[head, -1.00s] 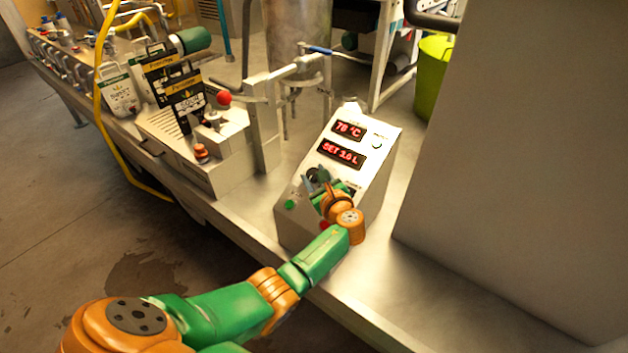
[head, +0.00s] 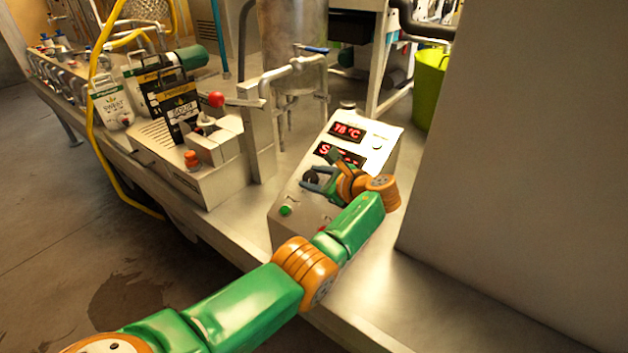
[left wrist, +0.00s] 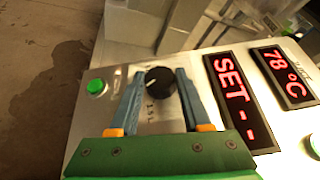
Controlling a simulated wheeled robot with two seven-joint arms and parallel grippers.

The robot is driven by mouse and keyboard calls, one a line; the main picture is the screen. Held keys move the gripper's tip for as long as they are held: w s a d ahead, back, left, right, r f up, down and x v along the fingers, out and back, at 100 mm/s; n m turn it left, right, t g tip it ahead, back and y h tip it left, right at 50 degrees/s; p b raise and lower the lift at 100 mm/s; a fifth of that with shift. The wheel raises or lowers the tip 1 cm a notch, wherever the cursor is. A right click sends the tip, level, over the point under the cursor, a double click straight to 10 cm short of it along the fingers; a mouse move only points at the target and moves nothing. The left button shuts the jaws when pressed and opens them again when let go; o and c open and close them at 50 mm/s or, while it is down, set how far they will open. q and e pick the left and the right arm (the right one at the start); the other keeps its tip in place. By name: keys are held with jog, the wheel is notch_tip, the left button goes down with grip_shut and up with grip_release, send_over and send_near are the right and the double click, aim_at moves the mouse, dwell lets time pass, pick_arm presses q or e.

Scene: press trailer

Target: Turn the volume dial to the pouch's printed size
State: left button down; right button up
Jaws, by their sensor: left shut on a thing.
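The black volume dial (left wrist: 160,80) sits on the sloped face of the metal control box (head: 290,217), with a light pointer mark. My left gripper (head: 318,178) comes in over the box. My right gripper is not in view.
The temperature display (head: 347,132) reads 78 °C. A green button (head: 285,211) is left of the dial. A red-knobbed lever (head: 217,100) and white pouches (head: 112,103) stand further left. A large grey panel (head: 510,180) blocks the right side.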

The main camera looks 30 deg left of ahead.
pick_arm(q)
jog(key=shift+c, duration=1.8)
grip_release()
jog(key=shift+a, duration=0.1)
jog(key=v, duration=0.7)
jog(key=shift+s, duration=0.15)
